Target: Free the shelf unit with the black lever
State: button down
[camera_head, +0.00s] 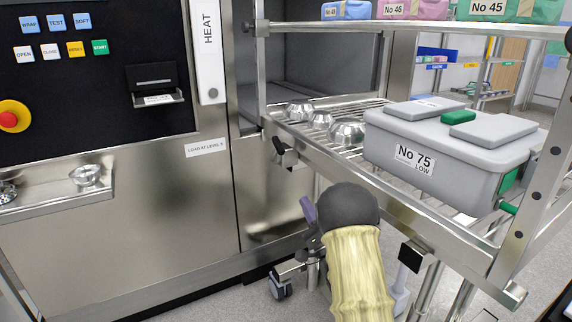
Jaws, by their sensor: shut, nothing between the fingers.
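The shelf unit (385,195) is a metal rack on legs with wire shelves, standing against the front of the steel washer (180,225). A black lever-like fitting (285,152) is on its lower rail at the washer end. A second black block (412,257) is on the same rail further right. My arm, with a dark rounded joint and a pale yellow sleeve, reaches in from the bottom middle, in front of the rail. My gripper's fingers do not show; the arm seems to hide them. A small purple piece (309,211) shows left of the dark joint; I cannot tell what it belongs to.
A grey lidded box (440,150) labelled No 75 LOW and several metal bowls (346,132) stand on the lower shelf. Coloured boxes (400,9) stand on the upper shelf. A steel tray (60,190) juts out at left.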

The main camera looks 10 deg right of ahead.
jog(key=shift+w+r, duration=0.1)
jog(key=p, duration=0.2)
send_near(282, 154)
jog(key=x, duration=0.7)
